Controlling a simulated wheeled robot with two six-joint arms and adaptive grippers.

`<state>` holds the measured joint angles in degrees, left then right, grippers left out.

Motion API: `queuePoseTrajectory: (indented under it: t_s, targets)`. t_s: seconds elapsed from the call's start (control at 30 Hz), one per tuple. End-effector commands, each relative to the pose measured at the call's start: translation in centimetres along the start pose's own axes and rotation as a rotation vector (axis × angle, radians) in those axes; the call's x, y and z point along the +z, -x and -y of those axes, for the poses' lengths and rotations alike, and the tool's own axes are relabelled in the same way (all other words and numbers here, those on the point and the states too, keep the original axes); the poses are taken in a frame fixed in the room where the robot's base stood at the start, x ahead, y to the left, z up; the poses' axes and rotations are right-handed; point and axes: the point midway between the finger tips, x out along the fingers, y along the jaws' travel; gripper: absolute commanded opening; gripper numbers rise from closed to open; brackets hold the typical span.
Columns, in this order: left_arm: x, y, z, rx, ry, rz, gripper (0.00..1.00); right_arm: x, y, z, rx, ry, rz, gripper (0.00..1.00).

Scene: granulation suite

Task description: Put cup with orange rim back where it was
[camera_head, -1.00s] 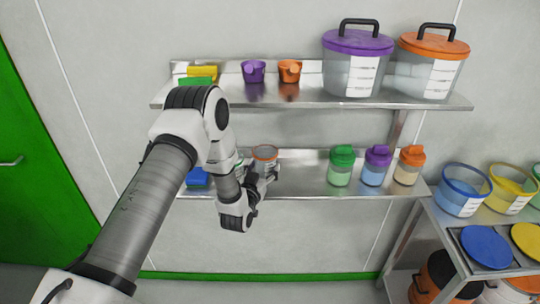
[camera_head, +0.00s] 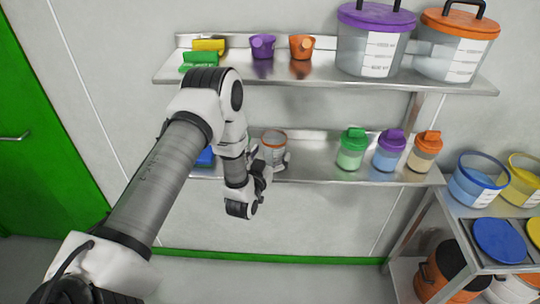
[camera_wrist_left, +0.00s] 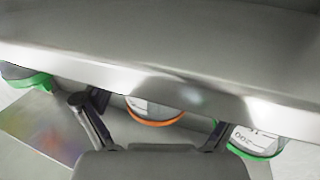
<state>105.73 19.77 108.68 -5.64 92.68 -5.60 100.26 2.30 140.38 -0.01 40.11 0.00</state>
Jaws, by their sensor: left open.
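The clear cup with the orange rim (camera_head: 274,149) is at the left part of the lower shelf (camera_head: 315,171). My left gripper (camera_head: 272,163) is open at the cup, with its fingers low in front of and beside it. In the left wrist view the cup's orange rim (camera_wrist_left: 157,122) shows between the two spread fingers (camera_wrist_left: 148,116); a shelf edge hides part of the cup. I cannot tell whether a finger touches it. My right gripper is not in view.
The upper shelf (camera_head: 330,85) overhangs closely. Lidded green (camera_head: 352,150), purple (camera_head: 389,150) and orange (camera_head: 425,151) bottles stand to the right, with bare shelf between.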

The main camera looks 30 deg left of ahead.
Motion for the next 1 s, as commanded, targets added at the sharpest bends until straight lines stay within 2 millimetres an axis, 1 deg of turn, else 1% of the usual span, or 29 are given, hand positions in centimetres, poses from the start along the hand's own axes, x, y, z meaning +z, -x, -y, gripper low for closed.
queuePoseTrajectory:
  t_s: [0.07,0.17,0.27,0.4,0.5,0.6,0.67,0.73,0.77,0.83,0.87,0.9,0.93,0.97,1.0]
  targets:
    - [0.1,0.4,0.0,0.0,0.0,0.002,0.94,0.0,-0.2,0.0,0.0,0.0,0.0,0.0]
    - [0.3,1.8,0.0,-0.001,0.001,0.003,0.94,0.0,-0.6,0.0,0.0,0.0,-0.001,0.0]
    - [0.4,4.2,0.0,0.0,0.002,0.005,0.94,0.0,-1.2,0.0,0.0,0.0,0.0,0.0]
    - [0.5,7.9,0.0,-0.001,0.002,0.005,0.94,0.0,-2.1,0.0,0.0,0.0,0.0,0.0]
    - [0.4,10.1,0.0,0.001,0.001,0.004,0.94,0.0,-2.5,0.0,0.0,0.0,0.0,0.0]
    - [0.2,11.4,0.0,0.0,0.001,0.002,0.94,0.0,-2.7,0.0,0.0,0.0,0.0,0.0]
    - [0.5,11.9,-0.2,0.006,0.0,0.019,0.94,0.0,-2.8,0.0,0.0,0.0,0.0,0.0]
    - [2.2,12.6,-1.2,0.033,-0.001,0.105,0.94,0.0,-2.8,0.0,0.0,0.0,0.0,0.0]
    - [3.6,13.1,-1.9,0.052,-0.002,0.17,0.94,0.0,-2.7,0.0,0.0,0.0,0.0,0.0]
    - [8.0,15.3,-3.8,0.105,-0.012,0.387,0.94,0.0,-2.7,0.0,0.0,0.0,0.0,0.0]
    - [10.2,16.9,-4.7,0.129,-0.018,0.504,0.94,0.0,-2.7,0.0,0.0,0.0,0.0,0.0]
    - [13.1,19.4,-5.6,0.155,-0.03,0.666,0.94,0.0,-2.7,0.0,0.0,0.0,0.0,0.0]
    - [15.1,21.8,-6.1,0.171,-0.042,0.792,0.94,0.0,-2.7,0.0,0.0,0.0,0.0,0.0]
    - [16.8,24.3,-6.4,0.18,-0.054,0.916,0.94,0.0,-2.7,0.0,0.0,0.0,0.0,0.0]
    - [18.6,27.6,-6.6,0.188,-0.073,1.07,0.94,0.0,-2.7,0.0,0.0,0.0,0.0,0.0]
